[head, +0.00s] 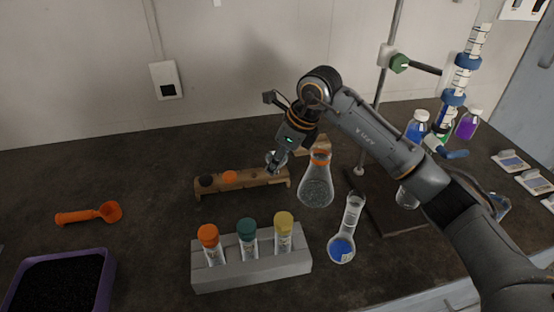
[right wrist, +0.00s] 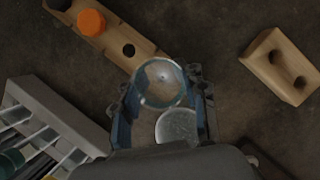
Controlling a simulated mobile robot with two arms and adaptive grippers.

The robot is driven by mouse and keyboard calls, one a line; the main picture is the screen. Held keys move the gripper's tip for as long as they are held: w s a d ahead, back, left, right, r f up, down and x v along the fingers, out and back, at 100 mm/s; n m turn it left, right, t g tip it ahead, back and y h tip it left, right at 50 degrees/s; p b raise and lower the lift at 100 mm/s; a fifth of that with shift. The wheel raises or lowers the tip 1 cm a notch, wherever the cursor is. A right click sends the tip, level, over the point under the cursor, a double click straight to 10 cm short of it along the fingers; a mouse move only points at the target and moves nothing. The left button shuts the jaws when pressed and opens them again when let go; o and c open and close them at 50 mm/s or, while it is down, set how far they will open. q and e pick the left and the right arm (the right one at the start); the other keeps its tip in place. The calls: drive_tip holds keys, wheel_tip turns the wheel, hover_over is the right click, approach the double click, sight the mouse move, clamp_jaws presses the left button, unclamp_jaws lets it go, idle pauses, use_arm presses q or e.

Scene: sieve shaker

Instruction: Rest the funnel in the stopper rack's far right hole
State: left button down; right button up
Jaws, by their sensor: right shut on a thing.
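The clear glass funnel (right wrist: 160,82) is held between the fingers of my right gripper (right wrist: 163,108). In the head view the funnel (head: 275,159) shows small at the fingertips of my right gripper (head: 279,161), over the right end of the stopper rack. The wooden stopper rack (head: 250,187) carries a black stopper (head: 207,181) and an orange stopper (head: 230,177). In the right wrist view the rack (right wrist: 112,40) shows an empty hole (right wrist: 128,50) beside the funnel. The funnel covers the rack's end there. I cannot tell whether it touches the rack. My left gripper is not in view.
An orange-banded conical flask (head: 316,185) stands close right of the rack. A second wooden block with holes (right wrist: 285,66) lies behind it. A grey vial rack (head: 255,267) and a blue-filled volumetric flask (head: 342,248) stand in front. An orange scoop (head: 90,214) lies left.

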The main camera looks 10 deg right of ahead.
drive_tip(key=shift+f+b, duration=0.35)
drive_tip(key=shift+d+f+b, duration=0.2)
drive_tip(key=shift+f+b, duration=0.05)
drive_tip(key=shift+b, duration=0.05)
idle(0.7)
